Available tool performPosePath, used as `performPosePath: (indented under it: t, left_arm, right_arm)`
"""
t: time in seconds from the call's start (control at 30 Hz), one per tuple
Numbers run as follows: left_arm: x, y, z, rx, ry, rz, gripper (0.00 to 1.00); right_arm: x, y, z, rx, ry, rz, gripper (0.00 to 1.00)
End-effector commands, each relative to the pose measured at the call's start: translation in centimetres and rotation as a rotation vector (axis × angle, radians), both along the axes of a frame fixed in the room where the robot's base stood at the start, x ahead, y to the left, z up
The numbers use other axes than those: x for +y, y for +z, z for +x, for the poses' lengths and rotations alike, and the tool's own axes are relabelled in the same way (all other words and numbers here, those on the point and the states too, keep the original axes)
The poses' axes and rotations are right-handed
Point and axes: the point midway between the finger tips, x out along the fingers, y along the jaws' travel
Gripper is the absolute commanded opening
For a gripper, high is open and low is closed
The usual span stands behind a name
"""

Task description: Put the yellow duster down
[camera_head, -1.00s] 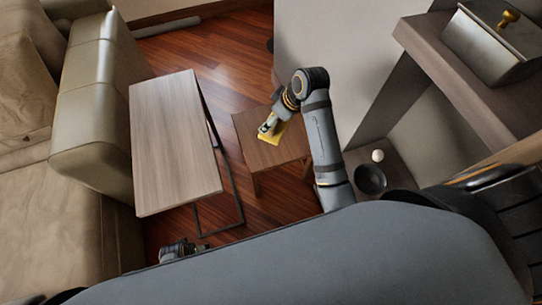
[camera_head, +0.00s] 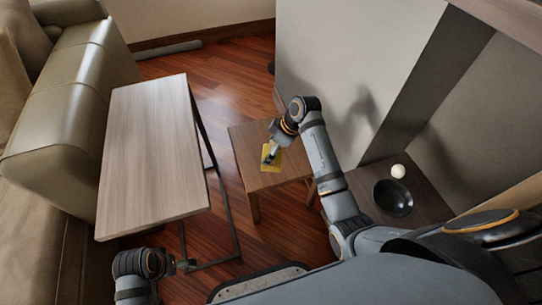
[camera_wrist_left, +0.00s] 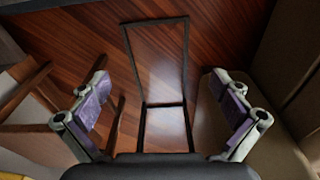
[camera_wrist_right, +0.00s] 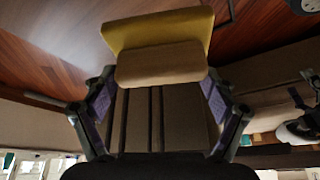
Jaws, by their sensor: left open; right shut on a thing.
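The yellow duster (camera_head: 271,157) is at the small square wooden table (camera_head: 246,152). In the head view I cannot tell whether it touches the tabletop or hangs just above it. My right gripper (camera_head: 270,155) is shut on it from above. In the right wrist view the duster (camera_wrist_right: 160,30) shows as a yellow slab with a tan block below it, in front of the fingers; the grip itself is partly hidden. My left gripper (camera_head: 186,265) is low at the near end of the long table. The left wrist view shows its fingers (camera_wrist_left: 165,108) spread wide and empty.
A long light-wood table (camera_head: 155,150) on a dark metal frame stands left of the small table, with a beige sofa (camera_head: 75,120) beyond it. At right, a black bowl (camera_head: 392,198) and white ball (camera_head: 398,171) rest on a low wooden surface beside the wall. Reddish wood floor (camera_head: 225,75) lies open behind.

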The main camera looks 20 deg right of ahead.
Motion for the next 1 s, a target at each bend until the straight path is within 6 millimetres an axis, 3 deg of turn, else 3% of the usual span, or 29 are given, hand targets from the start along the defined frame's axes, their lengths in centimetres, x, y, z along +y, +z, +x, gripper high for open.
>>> performPosePath:
  t: [0.03, 0.1, 0.3, 0.5, 0.7, 1.0]
  left_arm:
    - [-0.3, 1.0, -0.2, -0.004, -0.005, -0.006, 1.0]
    - [-0.7, -0.8, -0.2, -0.038, -0.007, -0.023, 1.0]
    - [-1.5, -2.6, 0.5, -0.131, -0.008, -0.058, 1.0]
    - [-1.6, -2.8, 0.7, -0.155, -0.008, -0.065, 1.0]
    - [-2.3, -4.9, 1.1, -0.237, -0.003, -0.094, 1.0]
    - [-2.4, -4.7, 1.3, -0.256, -0.002, -0.1, 1.0]
  right_arm:
    - [-0.5, -0.9, 1.2, -0.003, -0.002, -0.002, 0.25]
    - [-0.8, -3.0, 2.3, 0.002, -0.002, 0.0, 0.25]
    - [-1.6, -5.5, 4.8, 0.0, -0.001, 0.0, 0.25]
    - [-1.7, -6.0, 5.2, -0.001, 0.0, 0.0, 0.25]
    - [-1.8, -9.3, 5.5, 0.0, -0.001, 0.0, 0.25]
    - [-1.8, -9.4, 5.5, -0.001, 0.0, 0.0, 0.25]
